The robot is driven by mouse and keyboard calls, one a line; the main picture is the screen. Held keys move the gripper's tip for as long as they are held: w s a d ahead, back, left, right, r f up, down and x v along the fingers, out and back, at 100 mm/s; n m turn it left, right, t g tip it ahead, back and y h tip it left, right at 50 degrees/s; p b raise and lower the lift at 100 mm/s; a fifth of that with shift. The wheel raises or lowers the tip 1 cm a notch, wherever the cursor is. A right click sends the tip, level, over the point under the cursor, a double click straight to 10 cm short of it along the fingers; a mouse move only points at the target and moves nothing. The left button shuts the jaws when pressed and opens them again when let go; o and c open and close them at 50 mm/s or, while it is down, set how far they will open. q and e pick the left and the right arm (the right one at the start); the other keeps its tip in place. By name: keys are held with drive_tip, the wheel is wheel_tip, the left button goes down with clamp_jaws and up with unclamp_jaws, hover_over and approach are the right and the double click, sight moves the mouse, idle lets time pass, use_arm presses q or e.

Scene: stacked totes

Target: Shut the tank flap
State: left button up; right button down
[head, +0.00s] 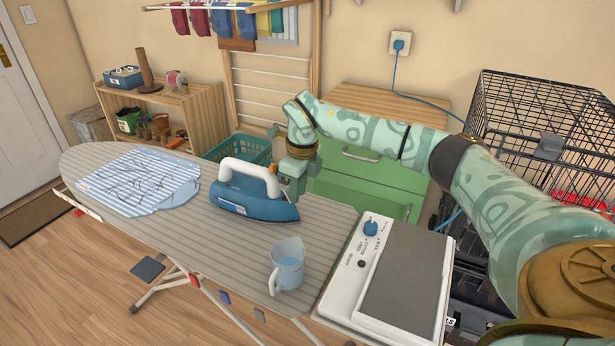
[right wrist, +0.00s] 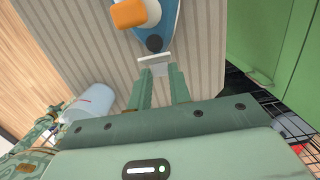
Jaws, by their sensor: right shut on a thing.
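The blue iron (head: 252,193) with a white handle stands on the striped ironing board (head: 225,255); its pointed end is toward the right. My right gripper (head: 293,190) is at the iron's right end. In the right wrist view, the iron (right wrist: 169,22) lies just beyond my right gripper (right wrist: 156,66). The fingers are shut on a small pale piece (right wrist: 154,60) by a dark round part; it looks like the tank flap. How far the flap stands open is hard to tell.
A measuring jug (head: 288,263) stands near the board's front edge. A striped cloth (head: 138,182) lies on the left. A white appliance with a grey top (head: 405,275) is on the right. A green cabinet (head: 370,182) and wire cage (head: 540,115) stand behind.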

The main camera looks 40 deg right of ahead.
drive_tip(key=shift+w+a+r+g+h+p, duration=0.15)
drive_tip(key=shift+w+r+g+h+p, duration=0.2)
drive_tip(key=shift+g+p, duration=0.35)
drive_tip(key=shift+w+a+f+g, duration=0.1)
drive_tip(key=shift+w+f+g, duration=0.05)
drive_tip(key=shift+g, duration=0.35)
use_arm(q)
drive_tip(key=shift+w+a+r, duration=0.1)
drive_tip(key=shift+w+r, duration=0.2)
drive_tip(key=shift+r, duration=0.3)
drive_tip(key=shift+w+r, duration=0.25)
drive_tip(key=shift+r, duration=0.35)
use_arm(e)
drive_tip(key=shift+w+f+g+h, duration=0.15)
drive_tip(key=shift+g+h, duration=0.1)
drive_tip(key=shift+g, duration=0.25)
drive_tip(key=c, duration=1.3)
unclamp_jaws()
